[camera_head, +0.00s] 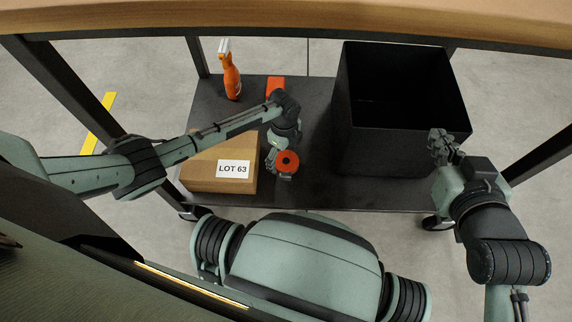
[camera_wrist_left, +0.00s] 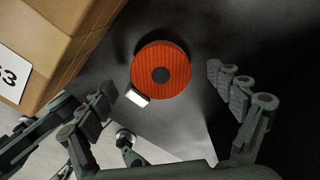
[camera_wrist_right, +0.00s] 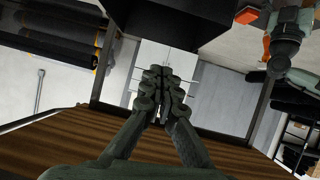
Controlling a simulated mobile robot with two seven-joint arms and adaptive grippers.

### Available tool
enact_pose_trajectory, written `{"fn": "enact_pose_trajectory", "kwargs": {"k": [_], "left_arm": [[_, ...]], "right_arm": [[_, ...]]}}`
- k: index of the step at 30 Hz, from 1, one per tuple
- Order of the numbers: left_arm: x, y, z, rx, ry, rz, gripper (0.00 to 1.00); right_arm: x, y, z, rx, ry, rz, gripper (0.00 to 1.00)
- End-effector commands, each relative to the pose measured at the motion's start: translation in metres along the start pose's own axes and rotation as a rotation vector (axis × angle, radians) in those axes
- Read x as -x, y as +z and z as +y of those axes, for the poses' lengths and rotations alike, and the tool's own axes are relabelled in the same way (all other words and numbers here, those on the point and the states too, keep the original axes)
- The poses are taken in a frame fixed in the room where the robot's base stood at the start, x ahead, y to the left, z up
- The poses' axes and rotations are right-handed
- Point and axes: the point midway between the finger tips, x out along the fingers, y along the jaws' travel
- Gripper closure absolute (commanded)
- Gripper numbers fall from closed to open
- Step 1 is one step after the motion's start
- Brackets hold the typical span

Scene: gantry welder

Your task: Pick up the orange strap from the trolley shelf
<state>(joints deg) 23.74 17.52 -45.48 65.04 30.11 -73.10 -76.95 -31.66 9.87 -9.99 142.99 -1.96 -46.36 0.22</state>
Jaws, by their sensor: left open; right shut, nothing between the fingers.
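The orange strap (camera_head: 287,160) is a rolled coil with a dark centre, on the dark trolley shelf (camera_head: 310,188). In the left wrist view the orange strap (camera_wrist_left: 160,70) lies ahead of the fingers with a small white tag or buckle at its edge. My left gripper (camera_head: 283,172) is at the strap in the head view and partly covers it. In its wrist view my left gripper (camera_wrist_left: 170,105) is open, fingers apart on either side of the strap's near side; contact cannot be told.
A cardboard box (camera_head: 210,178) labelled LOT 63 stands left of the strap. A black bin (camera_head: 385,155) stands on the right. An orange spray bottle (camera_head: 230,72) and a flat orange item (camera_head: 275,84) are behind. A wooden top (camera_head: 300,18) spans above.

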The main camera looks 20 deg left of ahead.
Motion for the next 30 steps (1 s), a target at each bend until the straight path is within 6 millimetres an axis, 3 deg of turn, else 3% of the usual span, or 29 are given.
{"fn": "enact_pose_trajectory", "kwargs": {"k": [6, 16, 30], "left_arm": [[-0.018, -0.001, 0.0, -0.001, 0.0, 0.0, 0.08], [-0.021, -0.001, 0.001, -0.001, 0.0, 0.0, 0.08], [-0.021, -0.001, 0.001, -0.001, 0.0, 0.0, 0.66]], "right_arm": [[-0.001, -0.029, -0.014, -0.012, -0.03, 0.14, 1.0], [0.001, -0.036, -0.017, -0.015, -0.036, 0.167, 1.0], [0.001, -0.035, -0.017, -0.015, -0.036, 0.166, 1.0]]}}
